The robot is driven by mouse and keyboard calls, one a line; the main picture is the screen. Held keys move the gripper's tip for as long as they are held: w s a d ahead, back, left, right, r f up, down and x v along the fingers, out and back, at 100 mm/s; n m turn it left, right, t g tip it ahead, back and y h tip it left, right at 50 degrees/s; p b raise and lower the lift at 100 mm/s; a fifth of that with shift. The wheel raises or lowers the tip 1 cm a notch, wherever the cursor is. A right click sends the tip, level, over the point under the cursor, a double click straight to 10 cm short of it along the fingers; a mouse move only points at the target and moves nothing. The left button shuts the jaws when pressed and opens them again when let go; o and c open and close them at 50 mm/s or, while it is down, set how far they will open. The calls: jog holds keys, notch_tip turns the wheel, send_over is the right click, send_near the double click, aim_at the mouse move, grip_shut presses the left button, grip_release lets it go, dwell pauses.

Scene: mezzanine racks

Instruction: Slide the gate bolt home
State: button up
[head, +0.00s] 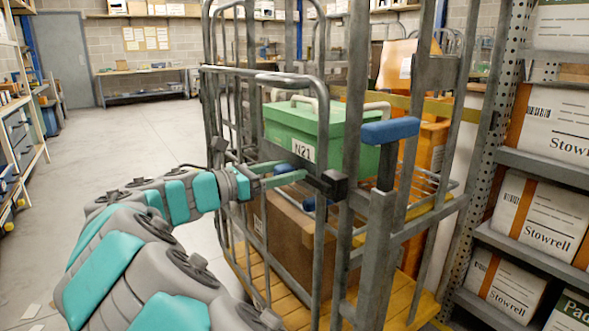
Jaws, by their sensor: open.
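A grey tubular roll cage (267,78) stands in front of me, with its barred gate on the near side. A dark block (336,185) sits on the gate frame beside an upright post; it looks like part of the bolt fitting. A small blue piece (311,203) shows just below and left of it, partly hidden by bars. A larger blue grip (390,131) tops a short dark stem on the right-hand post. My gripper (298,171) is open, its green fingers pointing right at the bars, just left of the dark block. Whether they touch anything, or how far the bolt is in, I cannot tell.
Inside the cage are a green bin (305,128) marked N21 and a brown carton (290,232) on a wooden deck (268,288). A rack (545,170) of Stowrell cartons stands close on the right. Open floor (130,145) lies to the left.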

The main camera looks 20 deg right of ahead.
aim_at(277, 173)
jog(key=v, duration=0.5)
